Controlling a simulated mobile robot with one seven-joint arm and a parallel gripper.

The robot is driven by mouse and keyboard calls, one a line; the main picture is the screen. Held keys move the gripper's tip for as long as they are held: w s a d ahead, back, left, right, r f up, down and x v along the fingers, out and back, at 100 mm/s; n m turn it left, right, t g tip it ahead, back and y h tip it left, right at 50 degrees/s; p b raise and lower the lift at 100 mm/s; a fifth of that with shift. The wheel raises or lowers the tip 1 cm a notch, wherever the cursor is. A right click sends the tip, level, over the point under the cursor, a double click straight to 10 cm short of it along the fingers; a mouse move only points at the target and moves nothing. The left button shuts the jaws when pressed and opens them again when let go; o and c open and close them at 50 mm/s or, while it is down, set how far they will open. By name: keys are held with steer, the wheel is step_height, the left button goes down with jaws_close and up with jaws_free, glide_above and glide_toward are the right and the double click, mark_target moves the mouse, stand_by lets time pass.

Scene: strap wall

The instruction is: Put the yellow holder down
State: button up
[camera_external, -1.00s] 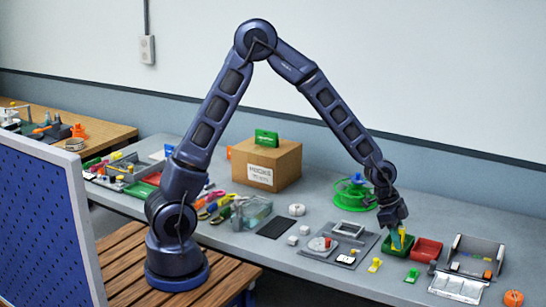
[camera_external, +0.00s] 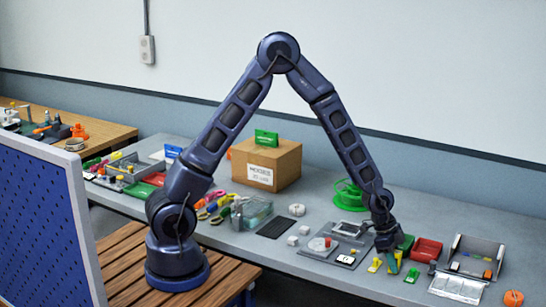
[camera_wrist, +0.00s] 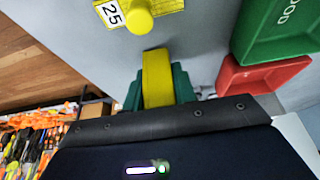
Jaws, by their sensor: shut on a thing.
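My gripper (camera_external: 394,264) is low over the grey table, in front of the green bin (camera_external: 405,243). Its teal fingers are shut on a yellow holder (camera_wrist: 157,78), which shows as a yellow strip between them in the wrist view. In the external view the held holder is small and partly covered by the fingers; I cannot tell whether it touches the table. Another yellow holder (camera_external: 375,265) stands on the table just left of my gripper. In the wrist view a yellow piece with a "25" label (camera_wrist: 140,15) lies beyond the fingers.
A red bin (camera_external: 427,250) stands right of the green one. A grey tray (camera_external: 318,248) lies to the left, and a grey open box (camera_external: 476,250) to the right. Bare table shows in front.

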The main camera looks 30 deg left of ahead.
steer(key=o, duration=1)
steer(key=shift+f, duration=0.1)
steer(key=shift+o, duration=0.2)
steer(key=v, duration=1.2)
steer(key=w+a+r+n+t+y, duration=0.1)
steer(key=w+a+r+n, duration=0.3)
steer(key=a, duration=0.6)
steer(key=a+r+n+t+y, duration=0.1)
steer(key=a+r, duration=0.5)
steer(key=a, duration=0.3)
steer(key=w+a+r+n+t+y, duration=0.1)
steer(key=w+a+r+n, duration=0.3)
steer(key=a, duration=0.6)
steer(key=s+a+r+n, duration=0.4)
steer(key=s+a, duration=0.4)
steer(key=a, duration=0.3)
steer(key=s+a+r+n+t+y, duration=0.1)
steer(key=s+a+r+n, duration=0.3)
steer(key=s+a, duration=0.5)
steer(key=a+n, duration=0.1)
steer(key=a, duration=0.2)
steer(key=shift+s+a+t, duration=0.25)
steer(key=shift+s+t, duration=0.05)
steer(key=shift+r, duration=0.15)
